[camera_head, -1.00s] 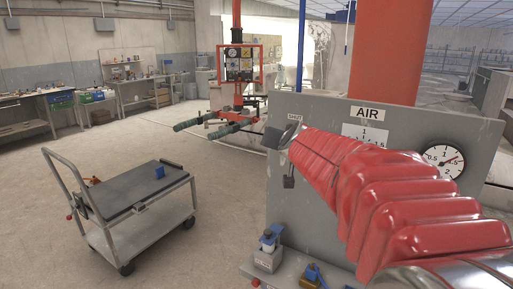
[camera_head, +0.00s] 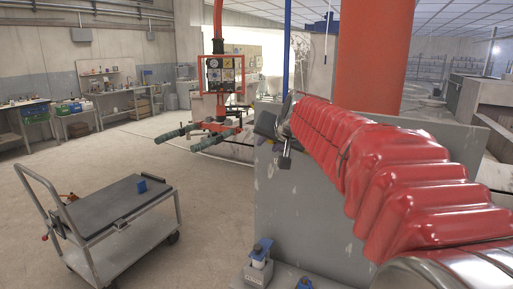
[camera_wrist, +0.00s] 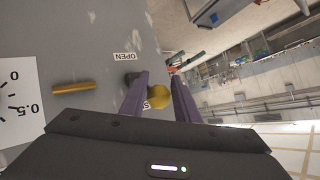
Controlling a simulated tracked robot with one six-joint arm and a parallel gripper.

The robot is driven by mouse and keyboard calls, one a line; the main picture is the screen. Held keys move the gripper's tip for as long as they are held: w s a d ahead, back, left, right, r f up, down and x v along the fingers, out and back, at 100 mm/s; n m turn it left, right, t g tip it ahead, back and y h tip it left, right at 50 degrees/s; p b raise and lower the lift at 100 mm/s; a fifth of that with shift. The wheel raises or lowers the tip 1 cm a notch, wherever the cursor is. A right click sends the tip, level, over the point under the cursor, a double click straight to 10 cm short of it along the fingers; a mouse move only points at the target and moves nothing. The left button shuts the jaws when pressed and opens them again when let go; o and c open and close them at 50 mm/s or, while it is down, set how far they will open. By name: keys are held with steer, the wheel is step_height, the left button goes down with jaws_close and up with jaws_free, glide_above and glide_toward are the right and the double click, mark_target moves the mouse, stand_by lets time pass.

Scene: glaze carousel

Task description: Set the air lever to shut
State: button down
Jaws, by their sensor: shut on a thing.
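The air lever shows in the wrist view as a yellow knob (camera_wrist: 158,97) between the two purple fingers of my gripper (camera_wrist: 160,80). The fingers are shut on the knob. A dark part sits beside the left finger, by the OPEN label (camera_wrist: 125,57) on the grey panel (camera_wrist: 95,30). A second label near the knob is mostly hidden by the fingers. In the head view my gripper (camera_head: 267,124) is a dark shape at the upper left edge of the panel (camera_head: 300,215). My red-sleeved arm hides the lever's surroundings there.
In the wrist view a yellow bar (camera_wrist: 73,88) and a white scale (camera_wrist: 18,100) are on the panel. A grey cart (camera_head: 110,215) with a blue block (camera_head: 141,187) stands at left. A blue-capped bottle (camera_head: 259,254) stands below the panel. Floor between is clear.

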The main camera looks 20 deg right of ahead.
steer(key=shift+w+d+r, duration=0.1)
steer(key=shift+d+r, duration=0.45)
steer(key=shift+r, duration=0.35)
steer(key=c, duration=1.3)
jaws_free()
steer(key=shift+c, duration=0.2)
steer(key=shift+r, duration=0.1)
steer(key=a+f+v, duration=0.1)
steer(key=v, duration=1.1)
steer(key=shift+s, duration=0.65)
